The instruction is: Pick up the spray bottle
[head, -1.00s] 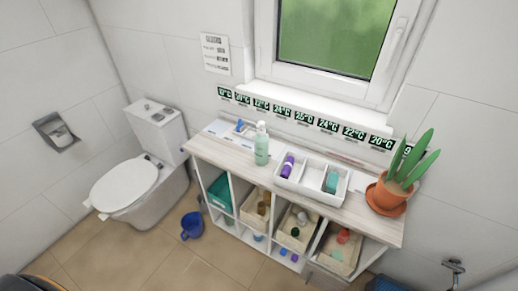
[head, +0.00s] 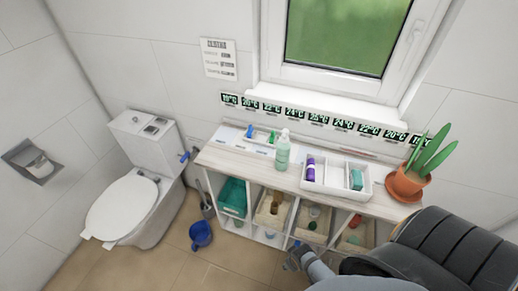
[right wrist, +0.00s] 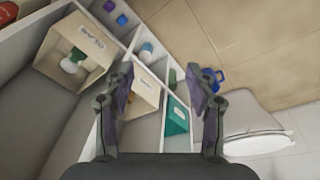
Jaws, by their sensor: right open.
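A pale green bottle with a white top (head: 283,153) stands upright on the wooden top of the shelf unit (head: 235,158) in the head view, just left of the white divided tray. It looks like the spray bottle, though its head is too small to make out. My right gripper (head: 294,259) is low in front of the unit, below the bottle and well apart from it. In the right wrist view, its two fingers (right wrist: 160,82) are spread with nothing between them, facing the compartments. My left gripper is not in view.
The white tray (head: 337,191) holds a purple bottle (head: 310,168) and a teal item (head: 356,180). A potted plant (head: 408,184) stands at the right end. Bins and a teal box (right wrist: 176,119) fill compartments below. A blue bucket (head: 201,235) and toilet (head: 125,205) are left.

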